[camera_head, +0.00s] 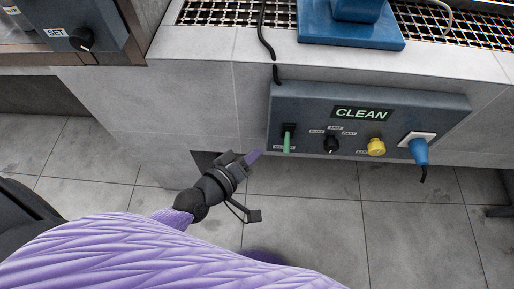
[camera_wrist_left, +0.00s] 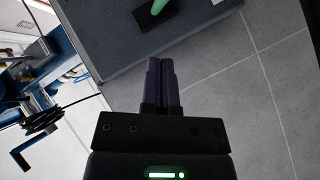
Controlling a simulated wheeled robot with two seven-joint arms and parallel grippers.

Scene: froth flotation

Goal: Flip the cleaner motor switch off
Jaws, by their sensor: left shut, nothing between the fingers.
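The cleaner control panel (camera_head: 375,118) is a dark grey box with a green-lettered CLEAN sign (camera_head: 362,113), mounted on the grey tiled block. At its left end is a switch with a green lever (camera_head: 287,140); the lever's green tip also shows at the top of the left wrist view (camera_wrist_left: 158,7). My left gripper (camera_head: 254,156) is shut and empty, with purple fingers just left of and slightly below the green lever, apart from it. In the left wrist view its fingers (camera_wrist_left: 161,70) are together, pointing toward the panel. My right gripper is not in view.
Right of the lever, the panel has a black knob (camera_head: 331,144), a yellow knob (camera_head: 376,146) and a blue plug (camera_head: 418,150) in a white socket. A SET panel (camera_head: 72,30) is at top left. A blue base (camera_head: 350,32) stands on the grating. Open floor lies below.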

